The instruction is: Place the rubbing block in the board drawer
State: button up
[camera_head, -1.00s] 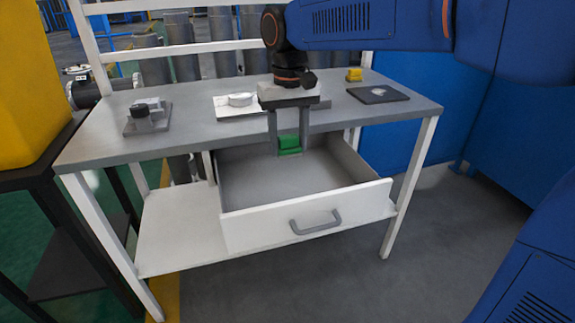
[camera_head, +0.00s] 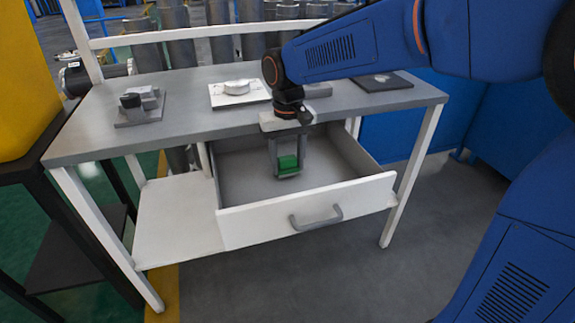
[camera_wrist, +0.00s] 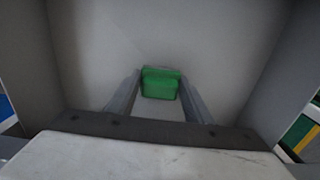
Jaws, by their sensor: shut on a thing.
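The green rubbing block (camera_head: 288,164) is held between the fingers of my gripper (camera_head: 287,172), inside the outline of the open board drawer (camera_head: 310,214). In the wrist view the green block (camera_wrist: 160,83) sits between my two fingertips (camera_wrist: 160,95), with the drawer's grey floor (camera_wrist: 160,35) beyond it. My gripper is shut on the block and points down into the drawer. I cannot tell whether the block touches the drawer floor. The drawer is pulled out under the bench, with a white front and a grey handle (camera_head: 316,218).
The grey bench top (camera_head: 190,100) overhangs the drawer's back. On it are a dark fixture (camera_head: 140,106) at left, a white plate with a round part (camera_head: 238,89), and a dark plate (camera_head: 381,82) at right. The drawer's side walls stand around my gripper.

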aim_at(288, 159)
jog(key=shift+f, duration=0.5)
jog(key=shift+f, duration=0.1)
jog(key=o, duration=1.1)
notch_tip(288, 159, up, 12)
jog(key=shift+r, duration=0.1)
